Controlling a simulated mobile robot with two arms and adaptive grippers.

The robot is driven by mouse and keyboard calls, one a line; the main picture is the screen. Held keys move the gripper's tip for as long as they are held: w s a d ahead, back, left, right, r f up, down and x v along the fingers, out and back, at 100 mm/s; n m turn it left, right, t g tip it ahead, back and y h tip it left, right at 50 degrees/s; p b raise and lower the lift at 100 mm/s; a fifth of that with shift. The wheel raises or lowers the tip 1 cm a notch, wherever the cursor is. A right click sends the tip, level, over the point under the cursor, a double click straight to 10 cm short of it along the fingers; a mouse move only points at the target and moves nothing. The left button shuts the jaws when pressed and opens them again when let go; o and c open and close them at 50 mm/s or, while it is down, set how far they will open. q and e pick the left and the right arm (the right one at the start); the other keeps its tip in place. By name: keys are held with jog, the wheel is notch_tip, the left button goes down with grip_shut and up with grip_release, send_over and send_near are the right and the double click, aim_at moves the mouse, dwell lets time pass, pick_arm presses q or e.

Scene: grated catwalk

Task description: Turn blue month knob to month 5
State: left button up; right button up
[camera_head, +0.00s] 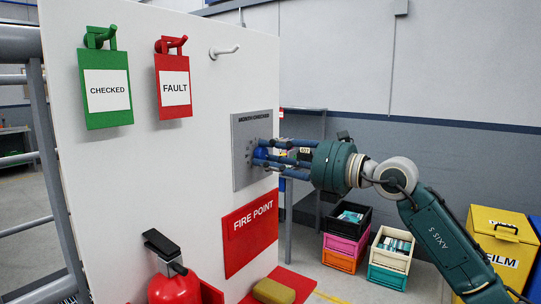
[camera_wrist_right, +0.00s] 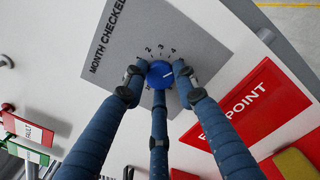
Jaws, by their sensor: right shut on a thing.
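The blue month knob (camera_head: 260,153) sits on a grey plate (camera_head: 240,178) marked MONTH CHECKED, fixed to the white board. The printed numbers 1 to 4 show above the knob; the others are hidden or unreadable. My right gripper (camera_wrist_right: 158,78) has its three blue fingers shut around the knob. In the head view the right gripper (camera_head: 265,153) reaches the plate from the right. My left gripper is in neither view.
A green CHECKED tag (camera_head: 106,109) and a red FAULT tag (camera_head: 174,103) hang on the board (camera_head: 215,85) beside an empty hook (camera_head: 225,51). Below are a FIRE POINT sign (camera_head: 262,238) and a red extinguisher (camera_head: 174,288). Stacked crates (camera_head: 340,255) stand behind my right arm.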

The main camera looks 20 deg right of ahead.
dwell(0.5)
jog(key=o, duration=1.1)
jog(key=shift+o, duration=0.2)
jog(key=shift+d, duration=0.1)
jog(key=v, duration=1.1)
jog(key=shift+s+d, duration=0.25)
jog(key=shift+s, duration=0.1)
jog(key=shift+f, duration=0.1)
